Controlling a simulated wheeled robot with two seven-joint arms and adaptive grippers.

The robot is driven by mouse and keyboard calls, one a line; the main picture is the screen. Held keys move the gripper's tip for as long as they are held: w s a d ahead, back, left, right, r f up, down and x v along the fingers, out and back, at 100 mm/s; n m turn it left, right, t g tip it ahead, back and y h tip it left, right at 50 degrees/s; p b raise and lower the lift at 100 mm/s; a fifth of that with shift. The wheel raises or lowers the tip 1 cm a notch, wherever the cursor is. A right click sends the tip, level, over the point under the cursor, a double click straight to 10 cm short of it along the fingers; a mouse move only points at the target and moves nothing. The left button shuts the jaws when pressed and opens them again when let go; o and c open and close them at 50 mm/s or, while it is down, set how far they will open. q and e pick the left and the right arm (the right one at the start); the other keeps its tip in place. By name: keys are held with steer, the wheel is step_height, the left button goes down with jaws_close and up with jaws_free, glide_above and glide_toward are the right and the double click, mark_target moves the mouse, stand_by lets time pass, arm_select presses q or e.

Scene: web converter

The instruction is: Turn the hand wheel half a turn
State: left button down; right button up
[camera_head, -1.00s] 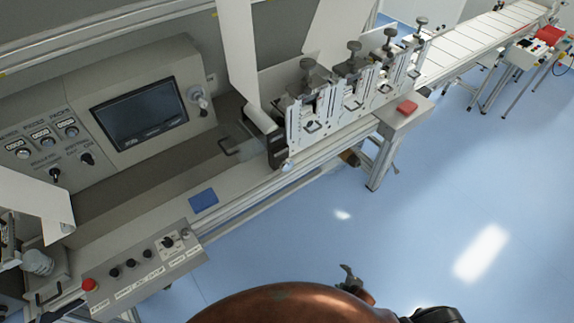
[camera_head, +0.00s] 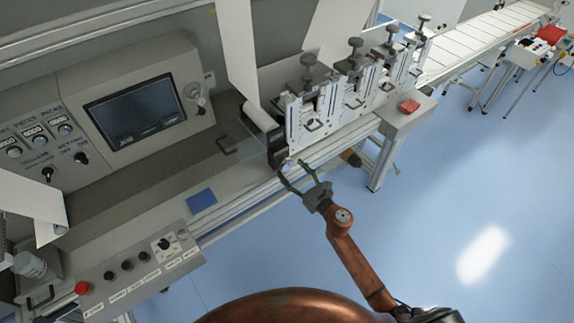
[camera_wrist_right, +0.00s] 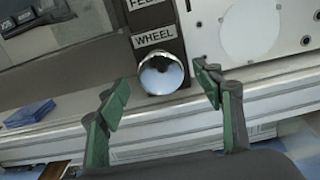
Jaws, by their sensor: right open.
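The hand wheel (camera_wrist_right: 161,74) shows in the right wrist view as a shiny, round chrome knob. It sits on a dark bracket under a label reading "WHEEL". In the head view it is small and hard to make out beside my fingers, at the lower end of the black bracket (camera_head: 275,150). My right gripper (camera_head: 293,172) is open at the machine's front edge. In the right wrist view its green-padded fingers (camera_wrist_right: 164,86) are spread to either side of the wheel, with gaps and no visible contact. My left gripper is not in view.
A blue pad (camera_head: 201,201) lies on the ledge to the left. A button box (camera_head: 140,272) is at the lower left. The blue floor in front is clear.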

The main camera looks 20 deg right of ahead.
mark_target(289, 166)
steer(key=x, duration=0.2)
steer(key=shift+w, duration=0.25)
steer(key=shift+w+a, duration=0.25)
steer(key=shift+w, duration=0.35)
steer(key=c, duration=1.2)
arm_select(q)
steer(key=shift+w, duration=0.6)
arm_select(e)
steer(key=shift+m, duration=0.3)
